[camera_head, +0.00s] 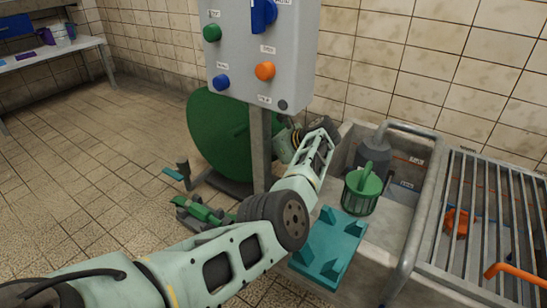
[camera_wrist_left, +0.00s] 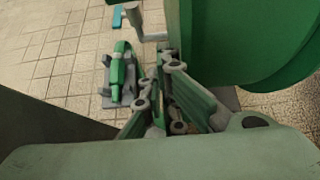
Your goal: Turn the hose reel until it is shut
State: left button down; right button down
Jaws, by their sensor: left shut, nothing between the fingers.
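The hose reel is a large dark green disc (camera_head: 212,125) standing on the floor behind the grey post in the head view. Its green side fills the upper right of the left wrist view (camera_wrist_left: 265,45). A grey arm with a teal grip (camera_head: 174,173) sticks out low at its left; it also shows at the top of the wrist view (camera_wrist_left: 124,16). My left gripper (camera_wrist_left: 165,75) is shut and empty beside the reel's disc; whether it touches is unclear. In the head view it is partly hidden behind the post. My right gripper is not in view.
A grey control box (camera_head: 262,50) with coloured knobs stands on a post (camera_head: 261,150) before the reel. A green fitting on a grey base (camera_head: 203,212) lies on the floor. A sink (camera_head: 400,205) with a green basket (camera_head: 362,190) is right. Tiled floor at left is clear.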

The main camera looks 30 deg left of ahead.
aim_at(231, 133)
pick_arm(q)
jog(key=a+r+b, duration=0.1)
jog(key=a+r, duration=0.1)
jog(key=r, duration=0.1)
jog(key=shift+w+a, duration=0.15)
jog(key=shift+a, duration=0.15)
jog(key=shift+a+r+p, duration=0.35)
jog(key=shift+r+p, duration=0.1)
jog(key=shift+r, duration=0.4)
jog(key=shift+f, duration=0.1)
